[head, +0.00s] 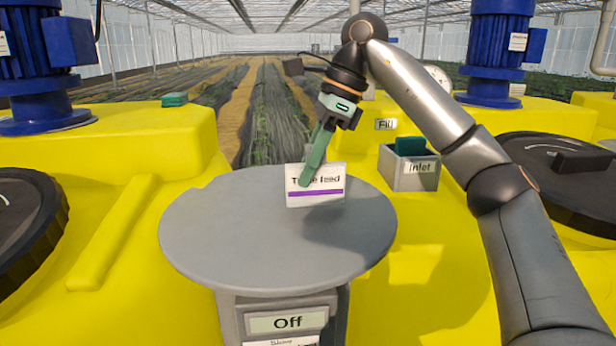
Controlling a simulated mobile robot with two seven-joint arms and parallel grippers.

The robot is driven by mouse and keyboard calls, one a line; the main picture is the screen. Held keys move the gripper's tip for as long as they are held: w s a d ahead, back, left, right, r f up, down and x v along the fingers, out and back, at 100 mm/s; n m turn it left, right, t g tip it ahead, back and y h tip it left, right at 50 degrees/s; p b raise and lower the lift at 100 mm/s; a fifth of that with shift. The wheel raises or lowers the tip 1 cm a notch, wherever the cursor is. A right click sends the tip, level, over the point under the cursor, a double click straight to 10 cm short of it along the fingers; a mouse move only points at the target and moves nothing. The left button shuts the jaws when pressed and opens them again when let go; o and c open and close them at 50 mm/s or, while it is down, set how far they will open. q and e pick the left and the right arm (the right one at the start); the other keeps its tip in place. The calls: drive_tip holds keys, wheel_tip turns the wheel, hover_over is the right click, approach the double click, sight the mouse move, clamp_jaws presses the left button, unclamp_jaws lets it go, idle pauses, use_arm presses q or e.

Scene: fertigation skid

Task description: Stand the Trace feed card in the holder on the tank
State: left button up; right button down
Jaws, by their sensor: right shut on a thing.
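The Trace feed card (328,199) is white with a purple stripe, and a finger covers part of its printed name. My right gripper (308,178) is shut on the card, reaching down onto it from above. The card is upright, face toward me, over the far half of the round grey table (230,235). I cannot tell whether its lower edge touches the top. A small green block (174,99), possibly a card holder, sits on the yellow tank (130,145) at the left. My left gripper is out of view.
A grey box labelled Inlet (413,181) with a green piece (410,146) stands right of the table, near a Fill label (386,124). Blue motors (492,50) and black lids (565,180) stand on the tanks. Most of the tabletop is clear. An Off sign (288,321) is below it.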

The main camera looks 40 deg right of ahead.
drive_tip(key=shift+f, duration=0.55)
drive_tip(key=shift+f, duration=0.2)
drive_tip(key=c, duration=0.8)
unclamp_jaws()
drive_tip(key=shift+o, duration=0.2)
drive_tip(key=shift+r, duration=0.1)
